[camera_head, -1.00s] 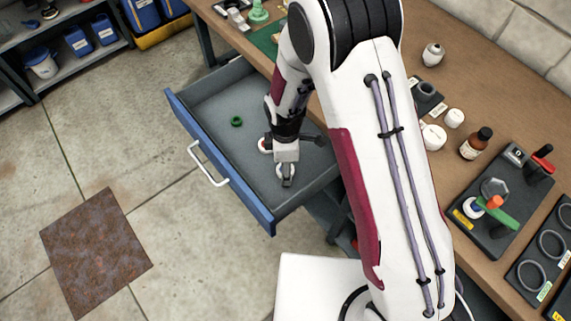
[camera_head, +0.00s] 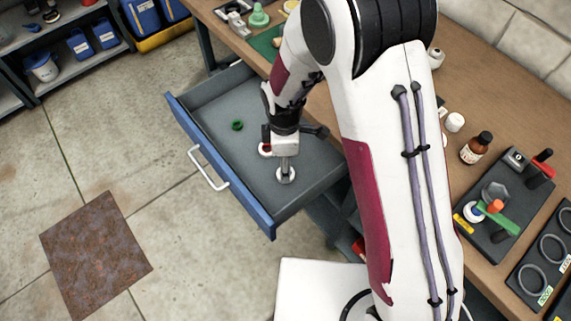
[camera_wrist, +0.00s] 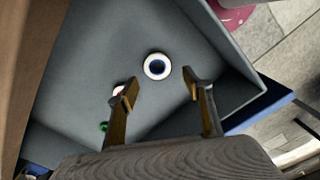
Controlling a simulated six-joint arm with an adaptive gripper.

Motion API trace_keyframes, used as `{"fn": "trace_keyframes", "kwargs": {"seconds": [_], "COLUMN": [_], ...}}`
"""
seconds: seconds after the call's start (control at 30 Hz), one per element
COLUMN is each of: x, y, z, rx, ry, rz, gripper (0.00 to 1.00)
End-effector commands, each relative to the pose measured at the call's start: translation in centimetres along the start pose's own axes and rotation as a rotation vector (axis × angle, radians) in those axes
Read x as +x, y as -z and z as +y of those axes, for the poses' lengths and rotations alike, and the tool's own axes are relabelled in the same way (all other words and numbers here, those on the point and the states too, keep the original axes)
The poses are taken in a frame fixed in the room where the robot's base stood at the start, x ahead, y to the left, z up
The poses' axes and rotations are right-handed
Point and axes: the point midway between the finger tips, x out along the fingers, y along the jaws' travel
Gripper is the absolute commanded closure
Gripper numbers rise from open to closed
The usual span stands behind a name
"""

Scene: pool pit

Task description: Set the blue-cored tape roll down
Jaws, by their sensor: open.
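The roll sits beyond the fingertips and appears clear of both.
The drawer (camera_head: 222,172) also holds a green ring (camera_head: 237,125) and a white roll with a red core (camera_head: 265,149), partly hidden by the left finger in the wrist view. The workbench (camera_head: 490,95) carries bottles and a tool stand. The drawer's front right floor is clear.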

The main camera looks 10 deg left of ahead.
Motion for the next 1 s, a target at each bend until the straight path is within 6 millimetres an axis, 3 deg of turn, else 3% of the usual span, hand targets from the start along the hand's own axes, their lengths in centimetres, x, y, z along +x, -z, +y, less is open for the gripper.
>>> {"fn": "trace_keyframes", "kwargs": {"seconds": [0.3,1.0], "x": [-2.2,-2.4], "y": [0.0,0.0], "z": [0.0,0.0], "rx": [0.0,0.001], "ry": [-0.001,0.0], "rz": [0.001,0.0], "gripper": [0.5,0.5]}}
